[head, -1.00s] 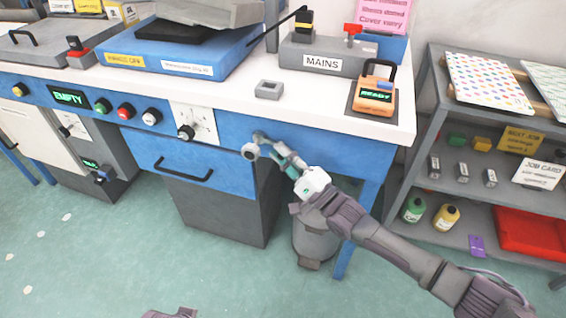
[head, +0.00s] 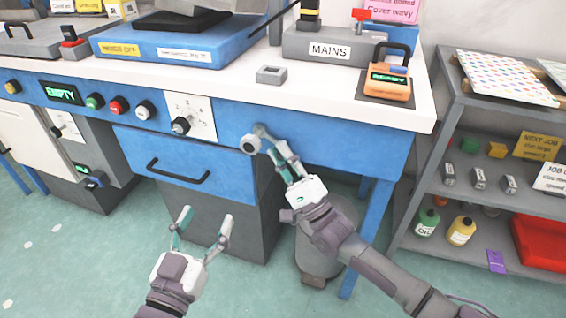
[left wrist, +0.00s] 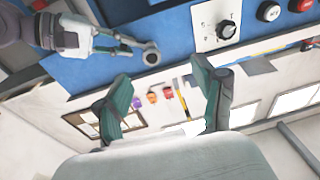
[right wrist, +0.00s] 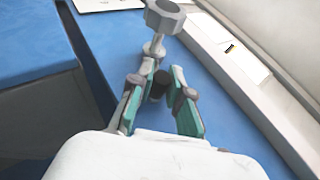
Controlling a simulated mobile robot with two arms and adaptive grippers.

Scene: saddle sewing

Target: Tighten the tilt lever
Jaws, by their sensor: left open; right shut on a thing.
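The tilt lever is a small grey lever with a round knob (head: 250,144) on the blue front panel below the table top. In the right wrist view its faceted grey knob (right wrist: 165,16) and thin shaft stick out beyond my fingers. My right gripper (head: 278,150) is shut on the lever; in the right wrist view its teal fingers (right wrist: 158,90) stand around a dark stub at the lever's base. My left gripper (head: 205,219) is open and empty, low in front of the grey cabinet. The left wrist view also shows the lever knob (left wrist: 151,57), beyond my open left fingers.
A drawer with a black handle (head: 178,172) and a dial plate (head: 190,117) are left of the lever. A grey bin (head: 325,240) stands below, beside the blue table leg (head: 370,225). A shelf rack (head: 450,130) stands at right. The floor in front is clear.

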